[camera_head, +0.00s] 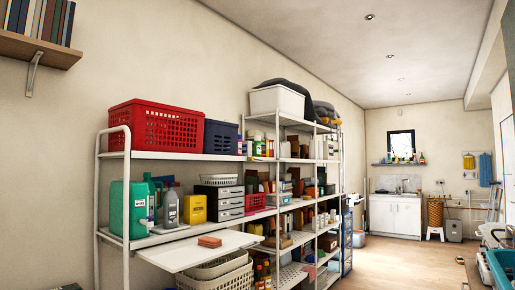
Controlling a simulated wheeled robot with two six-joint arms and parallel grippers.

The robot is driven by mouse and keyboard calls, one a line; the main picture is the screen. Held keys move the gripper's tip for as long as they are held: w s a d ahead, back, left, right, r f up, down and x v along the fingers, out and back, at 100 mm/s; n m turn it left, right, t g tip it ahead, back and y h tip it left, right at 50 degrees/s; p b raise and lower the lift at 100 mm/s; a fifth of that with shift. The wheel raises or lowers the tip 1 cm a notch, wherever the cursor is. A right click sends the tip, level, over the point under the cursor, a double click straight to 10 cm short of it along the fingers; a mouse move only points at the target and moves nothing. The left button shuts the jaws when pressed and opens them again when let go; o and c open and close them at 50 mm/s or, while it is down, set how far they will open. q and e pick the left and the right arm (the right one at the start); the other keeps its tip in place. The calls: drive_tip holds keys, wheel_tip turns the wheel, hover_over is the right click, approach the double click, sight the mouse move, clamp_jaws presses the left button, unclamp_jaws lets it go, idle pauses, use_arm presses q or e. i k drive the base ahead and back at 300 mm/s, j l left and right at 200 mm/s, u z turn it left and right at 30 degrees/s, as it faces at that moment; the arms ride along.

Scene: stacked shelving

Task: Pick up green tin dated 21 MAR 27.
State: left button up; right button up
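I cannot make out a green tin or any printed date at this distance. Green containers do show on the near white shelf unit (127,190): a large green jug (129,212) at the left end of its middle shelf, with dark green bottles (152,195) beside it. These look like jugs and bottles, not a tin. Neither gripper can be made out in the head view. Small dark shapes at the bottom edge are too cut off to identify.
A red basket (160,128) and a dark blue bin (220,137) stand on the top shelf. A white board (195,250) juts out below, with a reddish block (209,241) on it. Open floor (400,255) lies right of the shelving, toward a sink cabinet (394,215).

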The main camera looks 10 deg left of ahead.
sight(256, 143)
drive_tip(key=i+j, duration=0.15)
drive_tip(key=i, duration=0.35)
drive_tip(key=i+j, duration=0.15)
drive_tip(key=i, duration=0.35)
drive_tip(key=i+j, duration=0.2)
drive_tip(key=i, duration=0.3)
drive_tip(key=i+j, duration=0.15)
drive_tip(key=i, duration=0.35)
drive_tip(key=i+l, duration=0.15)
drive_tip(key=i, duration=0.5)
drive_tip(key=i+l, duration=0.2)
drive_tip(key=i, duration=0.4)
drive_tip(key=i+l+z, duration=0.1)
drive_tip(key=i, duration=0.55)
